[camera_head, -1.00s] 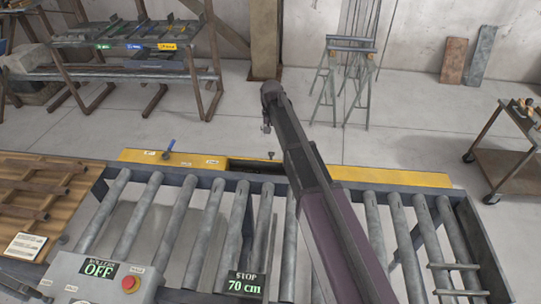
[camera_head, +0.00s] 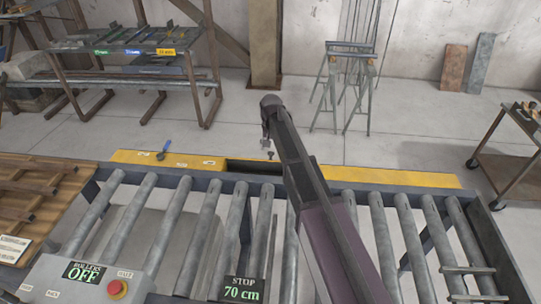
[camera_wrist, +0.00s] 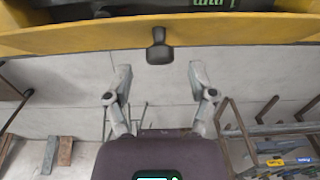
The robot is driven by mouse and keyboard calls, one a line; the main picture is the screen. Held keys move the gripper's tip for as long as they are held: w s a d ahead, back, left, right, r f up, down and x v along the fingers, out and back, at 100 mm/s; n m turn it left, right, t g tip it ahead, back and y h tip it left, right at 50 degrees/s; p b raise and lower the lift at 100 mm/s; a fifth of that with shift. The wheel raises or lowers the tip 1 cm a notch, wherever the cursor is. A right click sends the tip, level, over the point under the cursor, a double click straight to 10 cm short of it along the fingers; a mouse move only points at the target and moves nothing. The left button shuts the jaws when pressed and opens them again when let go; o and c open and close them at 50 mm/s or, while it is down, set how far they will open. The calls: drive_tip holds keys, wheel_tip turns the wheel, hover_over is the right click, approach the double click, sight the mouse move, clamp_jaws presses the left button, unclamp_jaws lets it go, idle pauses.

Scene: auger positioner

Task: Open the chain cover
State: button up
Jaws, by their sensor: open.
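The chain cover appears to be part of the long yellow guard (camera_head: 390,176) along the far side of the roller conveyor. Its middle stretch shows a dark recess (camera_head: 255,168). A dark knob (camera_head: 270,155) stands at the far edge of that stretch. In the wrist view the knob (camera_wrist: 158,50) juts from the yellow band (camera_wrist: 80,40), with a dark space behind the band. My gripper (camera_wrist: 159,69) is open and empty, its fingers apart on either side of the knob's line, the knob just beyond the tips. In the head view my gripper (camera_head: 266,140) is just above the knob.
A control box (camera_head: 85,280) reading rollers OFF with a red button stands at the front left. A "STOP 70 cm" sign (camera_head: 243,289) is on the rollers. Open floor (camera_head: 390,145) lies beyond.

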drive_tip(key=shift+f+b, duration=0.75)
drive_tip(key=shift+f, duration=0.25)
clamp_jaws()
